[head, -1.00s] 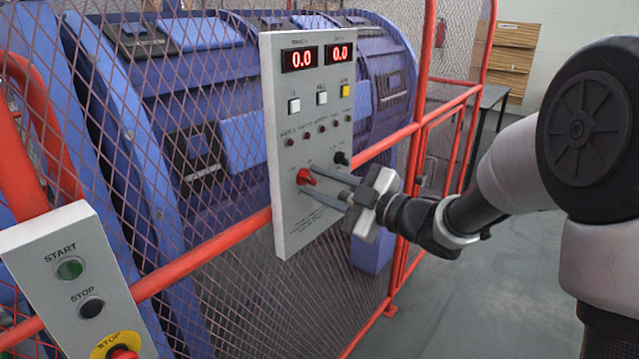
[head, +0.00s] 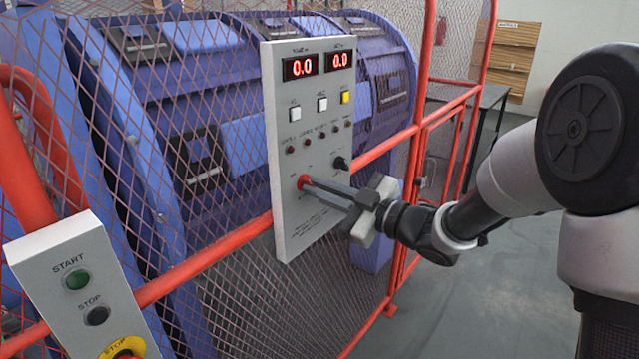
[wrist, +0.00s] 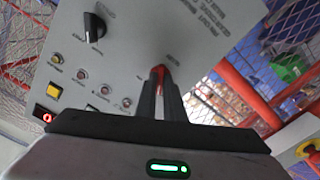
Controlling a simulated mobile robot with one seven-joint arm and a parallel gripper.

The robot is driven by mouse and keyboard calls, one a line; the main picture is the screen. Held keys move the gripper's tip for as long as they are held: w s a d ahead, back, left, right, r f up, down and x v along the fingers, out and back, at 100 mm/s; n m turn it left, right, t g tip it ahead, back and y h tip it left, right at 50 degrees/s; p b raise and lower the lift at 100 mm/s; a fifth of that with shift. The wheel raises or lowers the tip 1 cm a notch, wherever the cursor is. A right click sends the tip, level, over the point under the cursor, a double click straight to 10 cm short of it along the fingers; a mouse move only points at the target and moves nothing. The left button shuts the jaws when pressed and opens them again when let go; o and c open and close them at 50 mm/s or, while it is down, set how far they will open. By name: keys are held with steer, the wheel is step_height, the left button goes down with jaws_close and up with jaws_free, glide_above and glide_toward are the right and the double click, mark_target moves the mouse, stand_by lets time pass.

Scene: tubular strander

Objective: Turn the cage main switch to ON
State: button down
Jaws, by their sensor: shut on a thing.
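The cage main switch is a red rotary knob (head: 303,182) low on the left of the grey control panel (head: 300,225). My gripper (head: 318,187) is at the panel with its fingers shut on the red knob. In the wrist view the red knob (wrist: 158,71) shows between the tips of my gripper (wrist: 160,85), which cover most of it. The label next to it is too blurred to read. Both panel displays (head: 302,67) read 0.0, and the small round lamps (head: 306,143) look dark red.
A black knob (head: 341,163) sits to the right of the red one. White and yellow push buttons (head: 322,104) are above. A grey START/STOP box (head: 75,265) stands at lower left. Red rails and mesh (head: 215,257) fence the blue machine. Floor at right is clear.

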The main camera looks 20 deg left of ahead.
steer(key=m+p, duration=0.1)
steer(key=m, duration=0.1)
steer(key=m+p, duration=0.1)
steer(key=shift+r+m+p, duration=0.2)
steer(key=shift+m+p, duration=0.2)
steer(key=m+p, duration=0.4)
steer(key=shift+m, duration=0.3)
steer(key=m+p, duration=0.2)
steer(key=m, duration=0.1)
steer(key=shift+p, duration=0.35)
steer(key=shift+f+m+p, duration=0.2)
steer(key=shift+m+p, duration=1)
steer(key=shift+m, duration=0.7)
steer(key=c, duration=1.9)
jaws_free()
steer(key=shift+o, duration=0.2)
steer(key=b+v, duration=0.1)
steer(key=v, duration=1.6)
steer(key=shift+d, duration=0.2)
steer(key=shift+s+f, duration=0.1)
steer(key=shift+s, duration=0.05)
